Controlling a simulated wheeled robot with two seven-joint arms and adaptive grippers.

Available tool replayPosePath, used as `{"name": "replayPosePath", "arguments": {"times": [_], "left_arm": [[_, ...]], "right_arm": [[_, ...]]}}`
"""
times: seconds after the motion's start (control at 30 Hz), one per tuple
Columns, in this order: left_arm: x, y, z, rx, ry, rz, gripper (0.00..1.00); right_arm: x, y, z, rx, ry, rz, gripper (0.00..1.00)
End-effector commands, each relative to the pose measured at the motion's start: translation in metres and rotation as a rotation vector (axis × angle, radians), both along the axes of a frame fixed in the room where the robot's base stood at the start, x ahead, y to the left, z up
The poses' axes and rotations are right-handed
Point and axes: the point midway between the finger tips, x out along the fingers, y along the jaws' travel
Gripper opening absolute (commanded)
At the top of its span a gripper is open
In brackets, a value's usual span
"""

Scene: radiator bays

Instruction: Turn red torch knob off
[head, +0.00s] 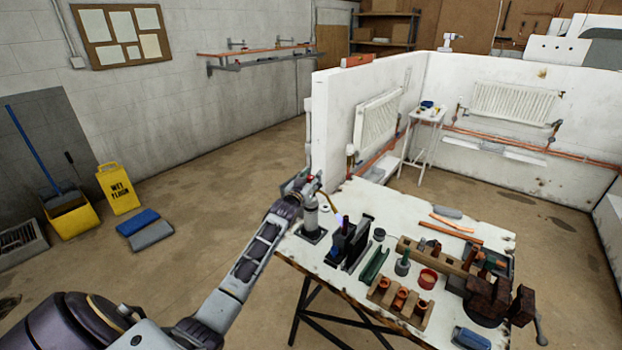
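The torch (311,219) stands upright at the far left corner of the workbench (340,252). It has a grey cylinder and a thin brass-coloured tube bending to the right at its top. A small red knob (310,178) shows at its top. My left gripper (303,185) is at the top of the torch, right beside the red knob. Its fingers are small and partly merge with the torch head, so I cannot tell whether they touch the knob or how far apart they are. My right gripper is not in view.
The bench holds a green channel (374,265), a wooden block with copper fittings (399,303), a red tin (427,279) and a vise (488,298). White partition walls with radiators (377,122) stand behind.

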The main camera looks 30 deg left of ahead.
Motion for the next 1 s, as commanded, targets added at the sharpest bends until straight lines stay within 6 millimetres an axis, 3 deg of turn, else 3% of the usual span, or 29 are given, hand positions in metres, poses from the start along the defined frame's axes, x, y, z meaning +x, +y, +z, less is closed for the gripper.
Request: {"name": "replayPosePath", "arguments": {"times": [0.03,0.23,1.0], "left_arm": [[-0.0001,0.0000,-0.0001,0.000,0.000,0.000,0.29],[-0.0001,0.0000,-0.0001,0.000,0.000,0.000,0.04],[-0.0005,0.0009,-0.0005,0.004,0.003,-0.068,0.03]], "right_arm": [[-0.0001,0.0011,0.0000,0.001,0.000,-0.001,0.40],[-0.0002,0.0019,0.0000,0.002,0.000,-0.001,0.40],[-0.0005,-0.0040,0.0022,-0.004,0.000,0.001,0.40]]}}
